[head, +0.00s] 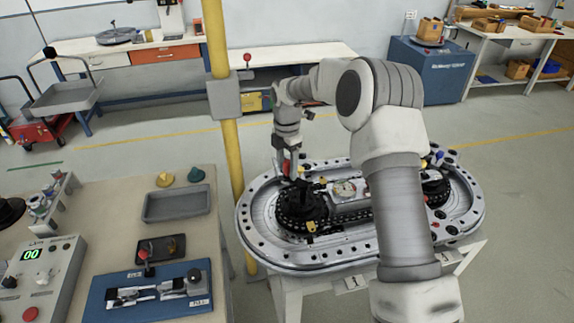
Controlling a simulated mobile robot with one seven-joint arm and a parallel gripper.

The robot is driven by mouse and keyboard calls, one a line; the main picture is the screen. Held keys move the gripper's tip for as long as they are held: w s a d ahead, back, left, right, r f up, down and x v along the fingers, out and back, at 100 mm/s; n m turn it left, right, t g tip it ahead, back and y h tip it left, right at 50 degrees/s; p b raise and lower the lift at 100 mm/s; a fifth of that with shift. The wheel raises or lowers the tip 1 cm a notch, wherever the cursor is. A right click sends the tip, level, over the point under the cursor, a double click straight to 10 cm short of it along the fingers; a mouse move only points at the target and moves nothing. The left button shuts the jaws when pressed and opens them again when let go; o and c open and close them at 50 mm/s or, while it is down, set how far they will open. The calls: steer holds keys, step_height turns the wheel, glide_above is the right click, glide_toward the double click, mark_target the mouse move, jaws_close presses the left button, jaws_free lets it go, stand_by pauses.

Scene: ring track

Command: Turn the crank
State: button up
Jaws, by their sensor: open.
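The ring track (262,246) is a grey oval platform on a stand in the middle right. A black round hub (300,209) with dark arms on top sits at its left end; it looks like the crank, though its handle is hard to make out. My gripper (289,174) points down just above and behind this hub, with its jaws open. A small red part shows at the jaws, and I cannot tell whether they touch it. My arm hides part of the track's right half.
A yellow post (229,140) with a grey box stands close left of the track. A workbench (108,220) at left holds a grey tray (176,204), a blue fixture (150,294) and a control box (45,278). Floor behind the track is clear.

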jaws_close()
stand_by(1.4)
